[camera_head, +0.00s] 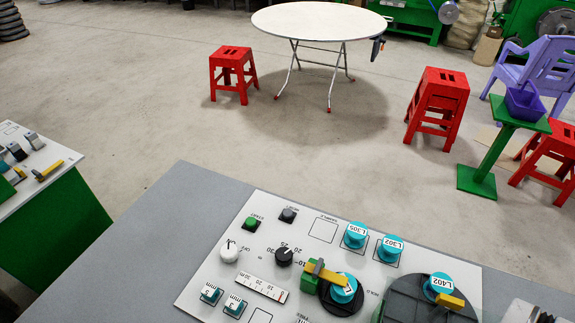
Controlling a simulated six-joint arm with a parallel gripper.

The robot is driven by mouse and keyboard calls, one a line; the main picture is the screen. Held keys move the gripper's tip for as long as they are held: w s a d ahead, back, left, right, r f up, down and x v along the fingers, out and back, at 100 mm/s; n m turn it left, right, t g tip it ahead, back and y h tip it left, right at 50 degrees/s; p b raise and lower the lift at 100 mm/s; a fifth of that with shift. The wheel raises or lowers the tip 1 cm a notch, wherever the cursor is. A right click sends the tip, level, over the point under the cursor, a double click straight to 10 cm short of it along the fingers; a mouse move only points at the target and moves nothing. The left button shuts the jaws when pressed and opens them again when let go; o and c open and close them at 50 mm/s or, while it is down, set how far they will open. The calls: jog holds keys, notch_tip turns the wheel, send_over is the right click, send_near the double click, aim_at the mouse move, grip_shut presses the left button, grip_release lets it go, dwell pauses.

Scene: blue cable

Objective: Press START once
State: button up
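The START button is a small green round button (252,223) on a white control panel (205,285), in the head view. Its small label is upside down in this view and hard to read, but looks like START. The button's surroundings are uncovered; nothing touches it. Whether it is pressed in cannot be told. A dark grey button (288,214) sits just to its right. A white knob (229,250) is below it to the left, and a black numbered dial (284,256) is below it to the right. My gripper is not in view.
The panel lies on a grey bench (150,245). To its right stand cyan labelled pieces (355,235) and a yellow-and-green part (318,272). A second white-topped bench (18,195) is at left. A round table (318,22) and red stools (233,72) stand beyond.

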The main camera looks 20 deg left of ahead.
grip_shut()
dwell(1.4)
